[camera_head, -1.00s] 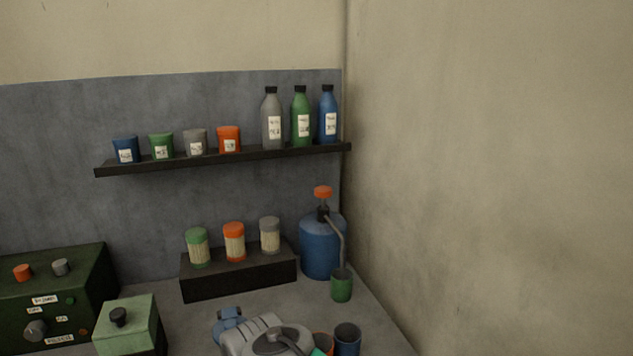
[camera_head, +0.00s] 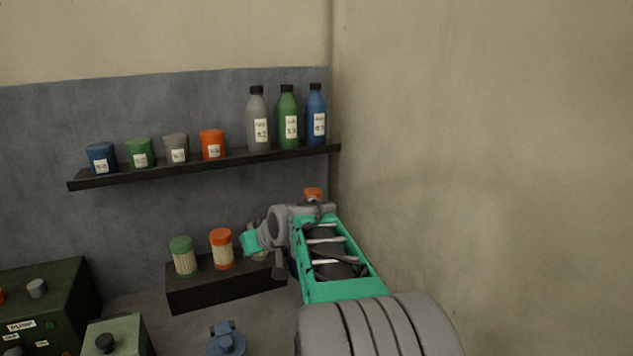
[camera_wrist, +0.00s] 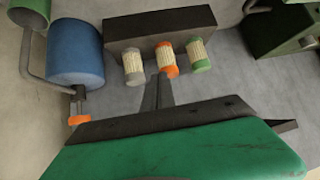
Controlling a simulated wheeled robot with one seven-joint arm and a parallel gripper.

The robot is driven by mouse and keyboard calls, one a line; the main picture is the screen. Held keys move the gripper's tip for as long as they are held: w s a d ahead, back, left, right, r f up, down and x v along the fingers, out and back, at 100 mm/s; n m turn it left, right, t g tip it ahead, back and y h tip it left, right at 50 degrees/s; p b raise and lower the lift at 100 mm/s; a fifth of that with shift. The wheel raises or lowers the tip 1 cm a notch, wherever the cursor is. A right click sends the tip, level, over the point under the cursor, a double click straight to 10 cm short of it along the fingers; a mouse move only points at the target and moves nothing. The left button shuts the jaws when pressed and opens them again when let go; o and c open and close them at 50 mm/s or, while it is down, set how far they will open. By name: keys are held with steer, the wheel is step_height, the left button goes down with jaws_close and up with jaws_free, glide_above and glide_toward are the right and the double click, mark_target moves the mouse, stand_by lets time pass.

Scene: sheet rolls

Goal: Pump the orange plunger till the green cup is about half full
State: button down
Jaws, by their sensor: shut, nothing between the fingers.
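The orange plunger (camera_head: 313,193) tops the pump of a blue jug, just behind my arm. In the wrist view, which is turned over, the plunger (camera_wrist: 79,120) is at lower left below the blue jug (camera_wrist: 75,52). The bent spout runs to the green cup (camera_wrist: 30,12), cut off at the upper left corner; its fill level does not show. My arm hides the cup and most of the jug in the head view. My gripper (camera_wrist: 159,80) is shut and empty, apart from the plunger and to its right in the wrist view.
A dark block (camera_head: 225,287) holds several capped jars beside the jug. A shelf (camera_head: 210,165) with pots and bottles runs above. The beige wall (camera_head: 500,150) is close on the right. A green machine (camera_head: 45,300) stands at left.

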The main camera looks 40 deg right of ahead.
steer(key=d+r+m+t+h+p, duration=0.1)
steer(key=d+r, duration=0.3)
steer(key=d, duration=0.9)
steer(key=w+d+r+t+h, duration=0.1)
steer(key=d+r, duration=0.4)
steer(key=d, duration=0.8)
steer(key=t+h, duration=0.1)
steer(key=t, duration=0.1)
steer(key=shift+d+r+m+t+h+p, duration=0.2)
steer(key=shift+m+t+h+p, duration=0.1)
steer(key=shift+m+t+p, duration=0.1)
steer(key=p, duration=0.5)
glide_above(318, 189)
steer(key=s+a, duration=0.3)
step_height(318, 189, down, 2)
steer(key=shift+w+d+f, duration=0.1)
steer(key=shift+w+d, duration=0.05)
step_height(318, 189, down, 4)
steer(key=shift+f+p, duration=0.15)
steer(key=shift+p, duration=0.2)
